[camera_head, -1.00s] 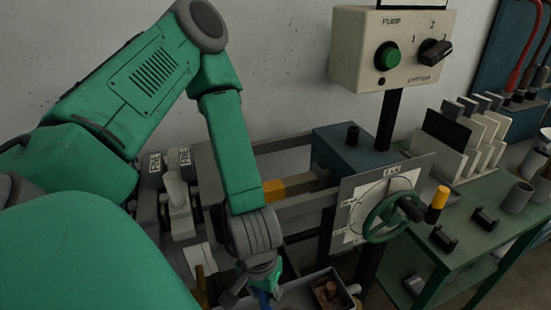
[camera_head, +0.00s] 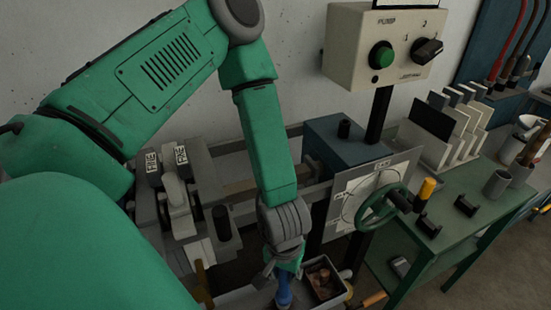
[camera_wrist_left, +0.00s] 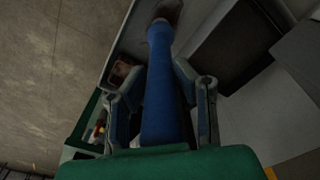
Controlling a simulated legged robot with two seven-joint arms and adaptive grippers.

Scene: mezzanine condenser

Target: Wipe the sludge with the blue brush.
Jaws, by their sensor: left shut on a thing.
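The blue brush (camera_head: 284,294) hangs below my left gripper (camera_head: 281,272), near the bottom of the head view. In the left wrist view its blue handle (camera_wrist_left: 160,85) runs between the fingers of my left gripper (camera_wrist_left: 160,75), which is shut on it. The brush's brownish far end (camera_wrist_left: 168,10) is at the top edge, over a pale tray (camera_wrist_left: 128,45). I cannot make out the sludge for certain. Brown matter (camera_head: 320,278) lies in a small tray at the right of the brush. My right gripper is not in view.
A green handwheel (camera_head: 380,208) on a dial plate stands right of my left arm. A control box (camera_head: 385,48) is above it. A green bench (camera_head: 450,235) holds cups and black brackets. Grey machinery (camera_head: 185,205) stands left of my forearm.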

